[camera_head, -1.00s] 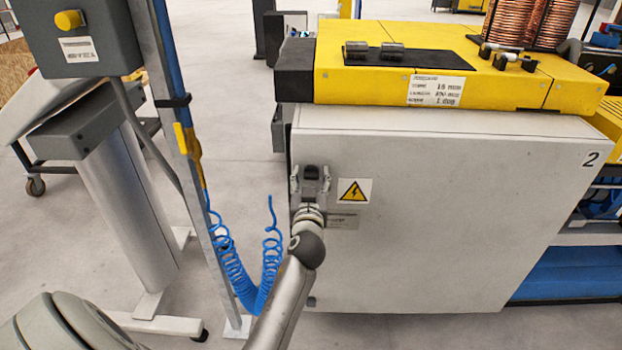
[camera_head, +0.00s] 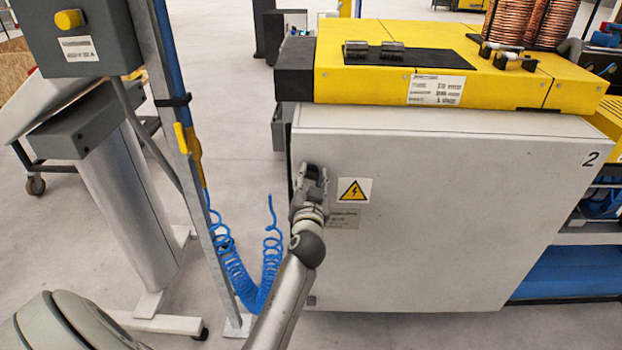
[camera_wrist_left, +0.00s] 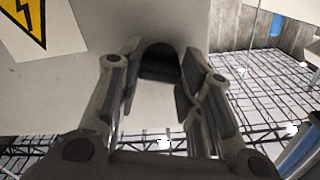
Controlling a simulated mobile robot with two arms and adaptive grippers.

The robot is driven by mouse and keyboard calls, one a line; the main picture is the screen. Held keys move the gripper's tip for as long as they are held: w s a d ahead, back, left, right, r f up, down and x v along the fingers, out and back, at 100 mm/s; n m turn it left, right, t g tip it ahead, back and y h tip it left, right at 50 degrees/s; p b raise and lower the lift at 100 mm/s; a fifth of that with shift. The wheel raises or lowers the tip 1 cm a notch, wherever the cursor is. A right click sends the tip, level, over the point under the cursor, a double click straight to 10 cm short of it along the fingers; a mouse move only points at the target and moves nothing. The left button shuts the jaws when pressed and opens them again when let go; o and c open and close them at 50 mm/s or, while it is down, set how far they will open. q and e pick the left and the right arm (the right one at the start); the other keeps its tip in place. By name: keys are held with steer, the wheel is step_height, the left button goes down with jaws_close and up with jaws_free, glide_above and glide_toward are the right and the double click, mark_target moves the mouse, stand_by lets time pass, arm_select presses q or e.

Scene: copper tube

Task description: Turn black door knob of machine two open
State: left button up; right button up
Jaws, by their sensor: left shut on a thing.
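The grey door (camera_head: 450,220) of machine two, marked "2", is at the right of the head view and looks shut. My left gripper (camera_head: 313,173) is at the door's upper left edge, left of the yellow warning sticker (camera_head: 354,190). In the left wrist view, the black door knob (camera_wrist_left: 159,62) sits between the two fingers of my left gripper (camera_wrist_left: 156,80), which is shut on it. The gripper hides most of the knob in the head view. My right gripper is not in view.
The machine's yellow top (camera_head: 400,75) overhangs the door slightly. A metal post (camera_head: 185,160) with a coiled blue hose (camera_head: 235,275) stands close left of my left arm. A grey control box (camera_head: 85,35) is at the upper left. Bare floor lies between post and machine.

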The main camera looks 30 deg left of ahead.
arm_select(q)
steer(key=m, duration=0.3)
steer(key=shift+m+p, duration=0.3)
steer(key=shift+m, duration=0.1)
steer(key=m, duration=0.3)
steer(key=shift+r+m+p, duration=0.1)
steer(key=shift+m+p, duration=0.3)
steer(key=m+p, duration=0.1)
steer(key=m, duration=0.2)
steer(key=shift+m+p, duration=0.45)
steer(key=shift+m, duration=1.35)
steer(key=o, duration=1)
steer(key=shift+w, duration=0.1)
